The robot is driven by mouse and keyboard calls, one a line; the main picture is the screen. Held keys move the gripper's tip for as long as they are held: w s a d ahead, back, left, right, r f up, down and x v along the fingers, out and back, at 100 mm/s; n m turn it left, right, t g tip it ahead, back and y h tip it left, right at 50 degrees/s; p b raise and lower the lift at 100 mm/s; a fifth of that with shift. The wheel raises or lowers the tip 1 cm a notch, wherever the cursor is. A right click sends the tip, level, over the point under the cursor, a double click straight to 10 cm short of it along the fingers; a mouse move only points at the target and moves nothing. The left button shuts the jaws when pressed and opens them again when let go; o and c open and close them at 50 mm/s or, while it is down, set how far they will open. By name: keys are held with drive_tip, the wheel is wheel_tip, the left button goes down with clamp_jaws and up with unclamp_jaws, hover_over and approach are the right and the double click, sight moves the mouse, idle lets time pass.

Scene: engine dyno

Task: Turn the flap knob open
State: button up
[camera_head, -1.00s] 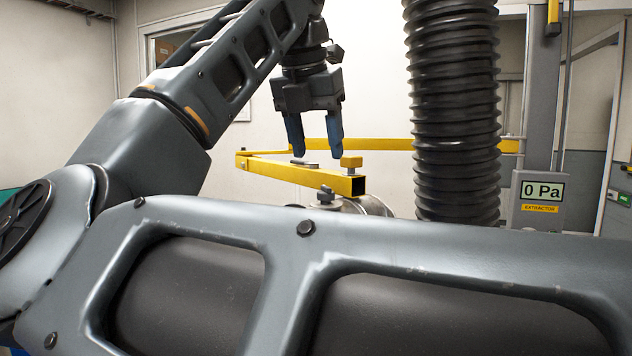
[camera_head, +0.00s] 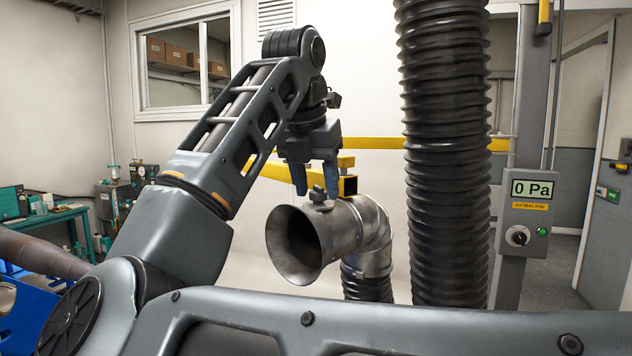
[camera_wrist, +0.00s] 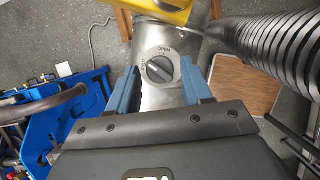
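The flap knob (camera_wrist: 158,70) is a dark knob on a round grey dial plate with lettering, on top of the metal extraction pipe. In the wrist view its bar is tilted and the word OPEN shows at the plate's upper edge. In the head view the knob (camera_head: 318,194) stands on the pipe behind the flared metal funnel (camera_head: 296,245). My gripper (camera_head: 315,192) points down over the knob. In the wrist view my gripper (camera_wrist: 158,92) has its blue fingers spread, one on each side of the knob, with gaps between. Contact does not show.
A yellow boom (camera_head: 380,143) runs close behind my gripper. A black ribbed hose (camera_head: 445,150) hangs to the right. The extractor box (camera_head: 527,215) reads 0 Pa and carries a rotary switch and a green button. A blue frame (camera_wrist: 70,115) stands at the left.

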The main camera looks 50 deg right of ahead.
drive_tip(key=c, duration=0.8)
drive_tip(key=shift+m, duration=0.3)
drive_tip(key=shift+w+m+g+b, duration=0.15)
drive_tip(key=shift+m+g+b, duration=0.15)
drive_tip(key=shift+m+b, duration=0.25)
drive_tip(key=m+g, duration=0.1)
drive_tip(key=m, duration=0.2)
drive_tip(key=shift+w+m+b, duration=0.15)
drive_tip(key=shift+m+b, duration=0.1)
drive_tip(key=shift+b, duration=0.05)
drive_tip(key=m+g, duration=0.1)
drive_tip(key=m, duration=0.2)
drive_tip(key=m+g+p, duration=0.1)
drive_tip(key=m, duration=0.2)
drive_tip(key=shift+w+d+r+y, duration=0.1)
drive_tip(key=shift+w+y, duration=0.05)
drive_tip(key=shift+y, duration=0.15)
drive_tip(key=shift+c, duration=0.2)
drive_tip(key=shift+g, duration=0.3)
drive_tip(key=o, duration=1.1)
drive_tip(key=shift+c, duration=0.2)
